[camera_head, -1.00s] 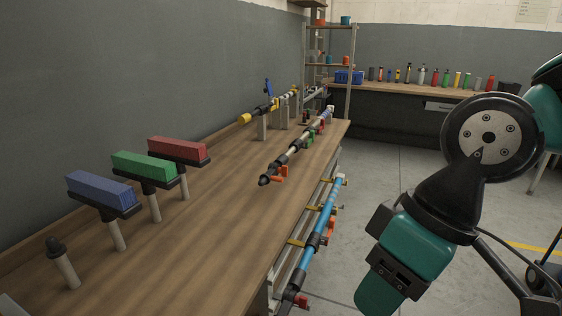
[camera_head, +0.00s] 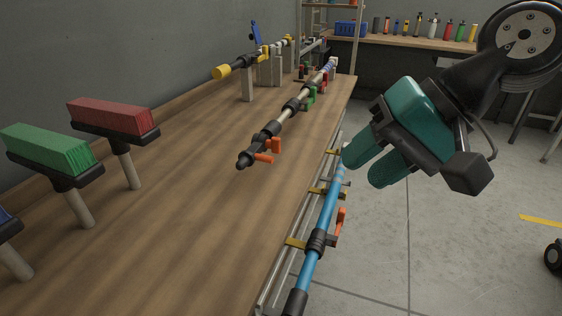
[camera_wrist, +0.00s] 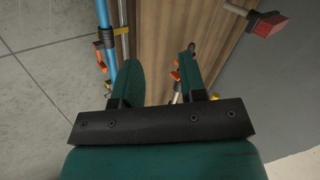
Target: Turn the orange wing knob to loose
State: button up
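An orange wing knob (camera_head: 272,147) sits near the black near end of a grey pole (camera_head: 292,108) lying over the workbench. Another orange wing knob (camera_head: 339,224) is on a blue pole (camera_head: 331,200) hung along the bench's front side. Orange parts also show in the wrist view, on the blue pole (camera_wrist: 103,15) at left and beside the right finger. I cannot tell which knob is meant. My gripper (camera_head: 362,168) is in the air right of the bench edge, apart from both knobs. In the wrist view its teal fingers (camera_wrist: 160,62) are spread with nothing held between them.
The wooden workbench (camera_head: 200,190) fills the left. Red (camera_head: 110,116) and green (camera_head: 48,148) brushes stand on it. A yellow-ended pole (camera_head: 222,72) rests on posts behind. A blue bin (camera_head: 350,28) and several bottles stand on the back counter. The floor at right is mostly clear.

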jog(key=w+a+f+m+t+y+b, duration=0.1)
jog(key=w+f+m+y+b, duration=0.2)
jog(key=w+f+m+b, duration=0.35)
jog(key=m+t+y+b, duration=0.2)
jog(key=m+t+y, duration=0.35)
jog(key=m, duration=0.95)
send_near(280, 141)
jog(key=shift+g+y, duration=0.55)
jog(key=shift+g, duration=0.4)
jog(key=x, duration=0.5)
jog(key=w+b+x, duration=0.1)
jog(key=x, duration=0.4)
jog(key=shift+w+a, duration=0.15)
jog(key=shift+w, duration=0.1)
